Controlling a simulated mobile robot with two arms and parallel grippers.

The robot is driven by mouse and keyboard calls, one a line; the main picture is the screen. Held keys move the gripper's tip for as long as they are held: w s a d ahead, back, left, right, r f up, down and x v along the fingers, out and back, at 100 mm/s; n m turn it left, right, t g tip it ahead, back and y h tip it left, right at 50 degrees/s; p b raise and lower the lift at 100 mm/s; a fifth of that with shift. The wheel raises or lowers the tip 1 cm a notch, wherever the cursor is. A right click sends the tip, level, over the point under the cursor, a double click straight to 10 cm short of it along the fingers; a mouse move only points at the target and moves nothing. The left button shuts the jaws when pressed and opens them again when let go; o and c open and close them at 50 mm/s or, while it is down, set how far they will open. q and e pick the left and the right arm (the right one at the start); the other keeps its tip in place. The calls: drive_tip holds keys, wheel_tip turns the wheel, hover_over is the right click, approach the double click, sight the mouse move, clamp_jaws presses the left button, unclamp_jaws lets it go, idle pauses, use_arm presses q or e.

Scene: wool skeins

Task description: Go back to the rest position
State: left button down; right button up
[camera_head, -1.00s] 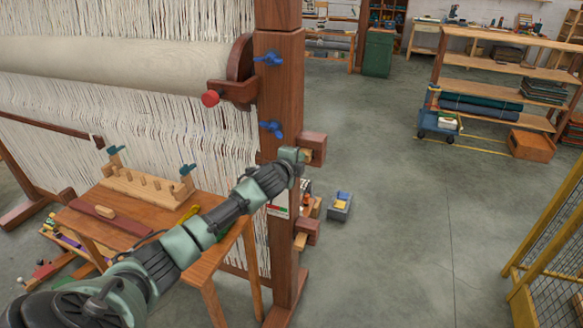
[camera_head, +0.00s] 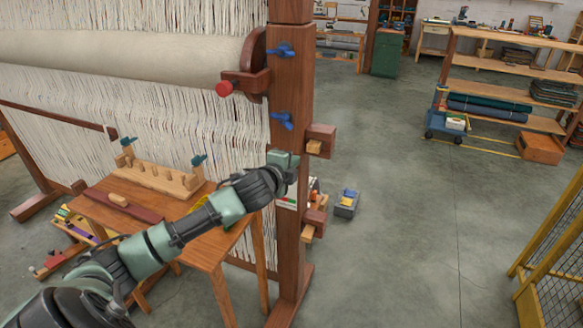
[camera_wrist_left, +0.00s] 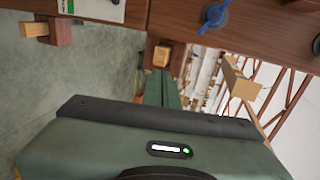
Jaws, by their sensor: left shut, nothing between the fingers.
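My left arm reaches in from the lower left in the head view. Its gripper (camera_head: 283,160) is in front of the tall wooden loom post (camera_head: 290,85), and the fingertips are hard to make out there. In the left wrist view the two green fingers (camera_wrist_left: 163,90) lie close together, shut and empty, beyond the wide green gripper body. I cannot tell how far the gripper is from the post. My right gripper is in neither view.
A small wooden table (camera_head: 205,252) with a pegged rack (camera_head: 160,178) stands under my left arm. Blue knobs (camera_head: 283,121) and wooden blocks (camera_head: 321,140) stick out from the post. A grey bin (camera_head: 346,204) sits on the floor behind it. Open floor (camera_head: 420,230) lies to the right, up to a yellow mesh fence (camera_head: 545,260).

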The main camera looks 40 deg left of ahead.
use_arm(q)
drive_tip(key=shift+s+d+r, duration=0.15)
drive_tip(key=shift+s, duration=0.3)
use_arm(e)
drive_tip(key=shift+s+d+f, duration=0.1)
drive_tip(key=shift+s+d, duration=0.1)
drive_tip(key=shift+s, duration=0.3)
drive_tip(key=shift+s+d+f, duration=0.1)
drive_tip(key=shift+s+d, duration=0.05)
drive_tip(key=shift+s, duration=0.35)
